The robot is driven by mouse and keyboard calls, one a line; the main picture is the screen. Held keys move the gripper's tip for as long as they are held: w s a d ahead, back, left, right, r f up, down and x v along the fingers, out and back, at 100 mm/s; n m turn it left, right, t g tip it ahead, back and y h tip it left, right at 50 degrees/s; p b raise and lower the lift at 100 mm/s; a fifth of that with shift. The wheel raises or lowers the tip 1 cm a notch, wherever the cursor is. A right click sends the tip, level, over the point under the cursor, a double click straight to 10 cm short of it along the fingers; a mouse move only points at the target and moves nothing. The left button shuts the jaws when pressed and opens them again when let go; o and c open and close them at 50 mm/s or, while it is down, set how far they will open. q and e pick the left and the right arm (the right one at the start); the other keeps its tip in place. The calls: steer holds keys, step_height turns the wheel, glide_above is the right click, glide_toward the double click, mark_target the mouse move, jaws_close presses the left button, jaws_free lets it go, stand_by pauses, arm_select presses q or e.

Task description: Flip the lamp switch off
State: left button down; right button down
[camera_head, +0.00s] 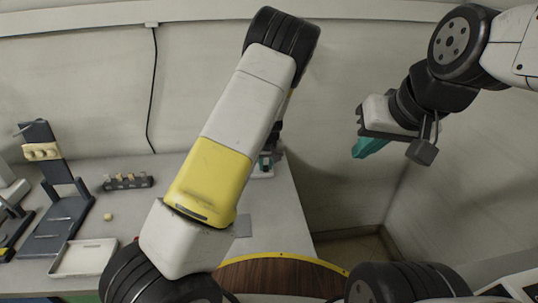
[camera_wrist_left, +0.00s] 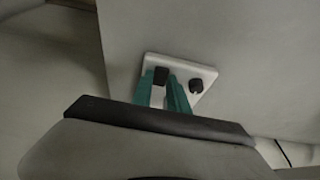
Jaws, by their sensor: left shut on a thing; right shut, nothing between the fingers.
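A white switch plate (camera_wrist_left: 206,73) with two black knobs shows in the left wrist view. One knob (camera_wrist_left: 162,75) is between the teal fingertips of my left gripper (camera_wrist_left: 163,86), which is shut on it. The other knob (camera_wrist_left: 196,86) stands free just to the right. In the head view, my left gripper (camera_head: 264,160) is mostly hidden behind my own arm, at the table's right side, with a small white piece just below it. My right gripper (camera_head: 370,147) is shut and empty, up in the air right of the table. No lamp can be made out.
The grey table (camera_head: 135,215) holds a dark stand (camera_head: 65,200), a small dark rack (camera_head: 127,182) with several pegs, a white tray (camera_head: 83,258) and a small tan piece (camera_head: 108,217). A round brown wooden surface (camera_head: 285,277) is at the bottom. Walls close the back and right.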

arm_select(q)
steer(key=shift+w+g, duration=0.1)
steer(key=shift+g, duration=0.5)
steer(key=c, duration=1.3)
jaws_free()
steer(key=shift+v, duration=3.95)
